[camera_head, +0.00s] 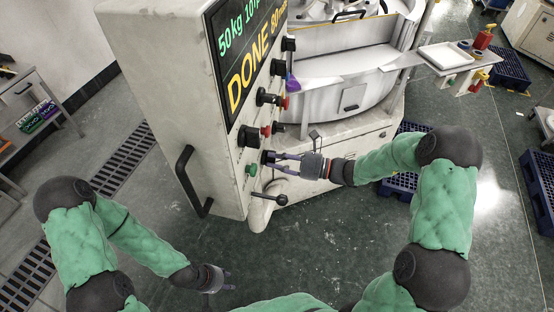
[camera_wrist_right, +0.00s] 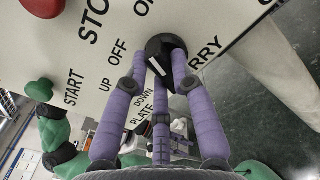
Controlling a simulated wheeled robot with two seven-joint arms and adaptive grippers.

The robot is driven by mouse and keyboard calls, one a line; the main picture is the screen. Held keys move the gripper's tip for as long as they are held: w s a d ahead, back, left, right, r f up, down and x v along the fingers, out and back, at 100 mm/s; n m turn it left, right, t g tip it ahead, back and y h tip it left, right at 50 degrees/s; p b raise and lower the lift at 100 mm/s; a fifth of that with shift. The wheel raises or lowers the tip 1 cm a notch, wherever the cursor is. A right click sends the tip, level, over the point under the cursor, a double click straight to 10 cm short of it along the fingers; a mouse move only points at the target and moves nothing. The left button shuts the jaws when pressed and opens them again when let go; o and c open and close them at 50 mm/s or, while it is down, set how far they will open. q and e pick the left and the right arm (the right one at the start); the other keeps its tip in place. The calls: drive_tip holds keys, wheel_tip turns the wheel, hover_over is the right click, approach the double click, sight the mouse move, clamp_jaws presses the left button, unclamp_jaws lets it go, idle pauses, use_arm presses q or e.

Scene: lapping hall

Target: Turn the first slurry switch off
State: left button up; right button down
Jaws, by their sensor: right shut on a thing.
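The slurry switch is a black rotary knob (camera_wrist_right: 166,48) on the pale control panel, with OFF and ON lettering beside it and part of a word ending in RRY. My right gripper (camera_head: 271,158) reaches the panel's lower part from the right. In the right wrist view its purple fingers (camera_wrist_right: 160,88) are closed around the knob, partly hiding it and its lettering.
The cabinet (camera_head: 150,80) has a screen reading DONE (camera_head: 249,74) and a black handle (camera_head: 188,180). A green button (camera_head: 251,170), a red button (camera_head: 266,131) and a black lever (camera_head: 270,197) are close to my right gripper. The round lapping machine (camera_head: 345,85) stands behind. Floor in front is clear.

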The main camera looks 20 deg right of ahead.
drive_tip(key=shift+s+a+f+n+b, duration=0.1)
drive_tip(key=shift+f+n+b, duration=0.05)
drive_tip(key=shift+n+b, duration=2.2)
drive_tip(key=shift+s+f+n+b, duration=0.15)
drive_tip(key=shift+n+b, duration=1.45)
drive_tip(key=shift+n, duration=1.45)
drive_tip(key=shift+w, duration=0.1)
drive_tip(key=c, duration=1)
unclamp_jaws()
drive_tip(key=shift+c, duration=0.2)
drive_tip(key=v, duration=1.2)
